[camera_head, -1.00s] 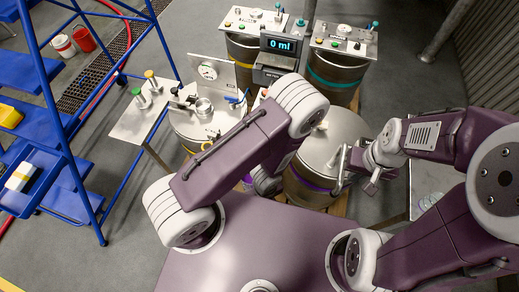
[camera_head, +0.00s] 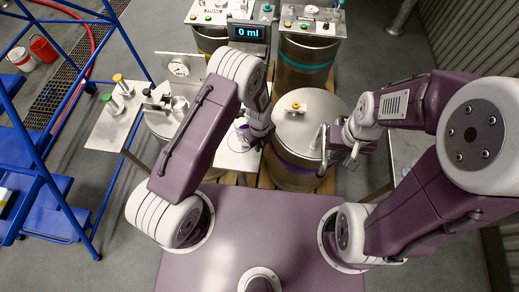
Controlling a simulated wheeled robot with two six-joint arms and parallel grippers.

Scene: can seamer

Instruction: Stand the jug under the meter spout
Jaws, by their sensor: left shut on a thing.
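The meter (camera_head: 248,31) reads "0 ml" at the back; its spout is hidden behind my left arm. A small purple-tinted vessel (camera_head: 243,131), which looks like the jug, is over or on a pale plate (camera_head: 233,160) with a purple ring marked on it. My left gripper (camera_head: 252,138) is at this vessel's right side and shut on it, partly covering it. I cannot tell whether its base touches the plate. My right gripper (camera_head: 342,158) is right of the purple-banded drum (camera_head: 292,172), beside an upright metal bar; its fingers are too unclear to read.
The drum's lid carries a small yellow-topped part (camera_head: 296,107). A teal-banded drum (camera_head: 303,68) stands behind. A bench with green and yellow knobs (camera_head: 112,124) and a dial gauge (camera_head: 179,69) are at left. A blue rack (camera_head: 52,190) borders the left. Grey floor shows between.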

